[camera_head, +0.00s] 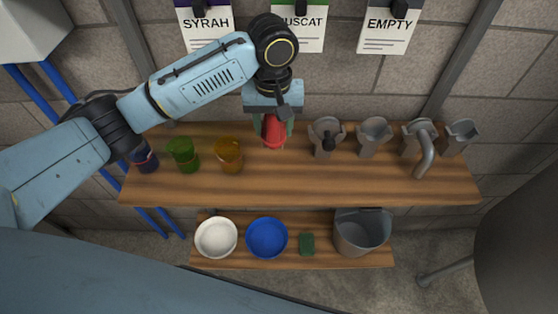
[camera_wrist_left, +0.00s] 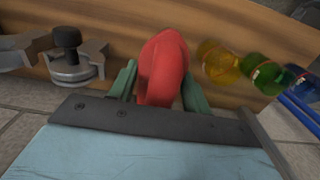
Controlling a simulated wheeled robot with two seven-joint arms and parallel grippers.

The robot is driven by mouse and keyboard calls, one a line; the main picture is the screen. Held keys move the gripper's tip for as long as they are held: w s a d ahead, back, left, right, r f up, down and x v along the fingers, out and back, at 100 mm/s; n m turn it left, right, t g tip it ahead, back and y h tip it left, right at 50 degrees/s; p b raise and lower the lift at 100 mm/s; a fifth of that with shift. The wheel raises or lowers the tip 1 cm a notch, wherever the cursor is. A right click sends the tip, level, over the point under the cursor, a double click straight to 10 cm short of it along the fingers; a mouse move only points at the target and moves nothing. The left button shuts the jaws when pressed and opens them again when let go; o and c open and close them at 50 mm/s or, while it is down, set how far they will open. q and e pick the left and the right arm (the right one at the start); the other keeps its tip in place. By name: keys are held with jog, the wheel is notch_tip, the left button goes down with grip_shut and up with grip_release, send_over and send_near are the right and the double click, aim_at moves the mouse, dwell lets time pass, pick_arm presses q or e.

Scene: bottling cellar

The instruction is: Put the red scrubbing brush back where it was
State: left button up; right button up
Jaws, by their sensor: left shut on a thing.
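The red scrubbing brush (camera_head: 273,132) is at the back of the upper wooden shelf (camera_head: 300,185), between an amber glass and a grey fitting. My left gripper (camera_head: 274,120) is shut on it from the wall side, with one green finger on each side. In the left wrist view the red brush (camera_wrist_left: 163,68) stands out between the fingers of my left gripper (camera_wrist_left: 160,88), with the shelf board behind it. I cannot tell whether the brush touches the shelf. My right gripper is not in view.
Blue, green and amber glasses (camera_head: 229,154) stand left of the brush; several grey fittings (camera_head: 327,137) stand right. The lower shelf (camera_head: 290,259) holds a white bowl (camera_head: 216,237), blue bowl (camera_head: 267,238), green sponge (camera_head: 307,243) and grey bucket (camera_head: 362,232). The upper shelf's front strip is clear.

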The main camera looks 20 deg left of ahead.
pick_arm(q)
notch_tip(320, 180, down, 10)
jog(key=shift+d+r+b, duration=0.1)
jog(key=shift+d+b, duration=0.05)
jog(key=shift+b, duration=0.2)
jog(key=shift+f, duration=0.2)
jog(key=o, duration=1)
jog(key=shift+o, duration=0.2)
jog(key=shift+w+r, duration=0.1)
notch_tip(320, 180, up, 12)
jog(key=shift+r+p, duration=0.1)
jog(key=shift+p, duration=0.3)
